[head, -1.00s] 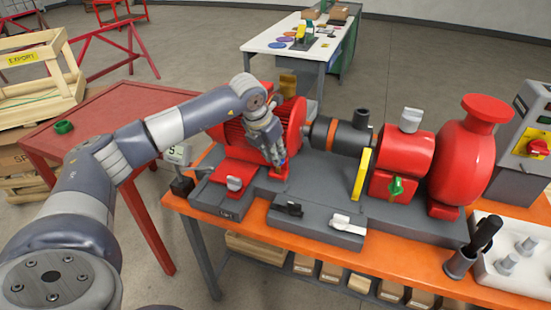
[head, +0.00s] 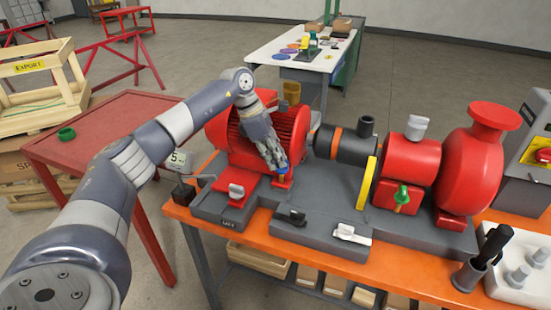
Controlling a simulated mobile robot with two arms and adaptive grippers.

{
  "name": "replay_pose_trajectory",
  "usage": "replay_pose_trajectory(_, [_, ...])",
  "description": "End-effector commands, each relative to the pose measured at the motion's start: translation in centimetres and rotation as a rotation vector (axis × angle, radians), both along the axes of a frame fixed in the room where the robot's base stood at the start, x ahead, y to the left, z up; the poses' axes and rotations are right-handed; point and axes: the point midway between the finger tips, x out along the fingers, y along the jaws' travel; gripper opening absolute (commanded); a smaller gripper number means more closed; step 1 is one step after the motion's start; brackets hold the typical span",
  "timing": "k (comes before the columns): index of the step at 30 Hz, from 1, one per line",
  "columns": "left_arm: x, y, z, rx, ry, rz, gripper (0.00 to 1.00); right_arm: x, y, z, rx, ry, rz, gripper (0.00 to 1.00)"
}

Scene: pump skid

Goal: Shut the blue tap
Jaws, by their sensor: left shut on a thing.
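The blue tap (head: 284,170) sits low at the front of the red ribbed motor, at its right end. Only a small blue part shows, as my fingers cover most of it. My left gripper (head: 277,161) comes down from above and is shut on the blue tap. The exact angle of the tap's handle is hidden. My right gripper is not in view.
The red motor (head: 243,137) stands close behind my left gripper. A green tap (head: 402,196) is on the pump to the right, beyond a yellow disc (head: 366,183). Grey-handled parts (head: 352,233) sit along the front of the orange bench (head: 400,266).

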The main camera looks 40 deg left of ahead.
Motion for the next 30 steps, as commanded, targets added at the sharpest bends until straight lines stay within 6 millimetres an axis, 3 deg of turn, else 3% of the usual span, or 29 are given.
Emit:
replay_pose_trajectory(12, [0.62,0.22,0.25,0.0,-0.007,-0.263,0.0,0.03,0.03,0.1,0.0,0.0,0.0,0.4])
replay_pose_trajectory(30, [0.69,0.29,0.23,0.003,-0.008,-0.336,0.0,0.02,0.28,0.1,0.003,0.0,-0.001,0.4])
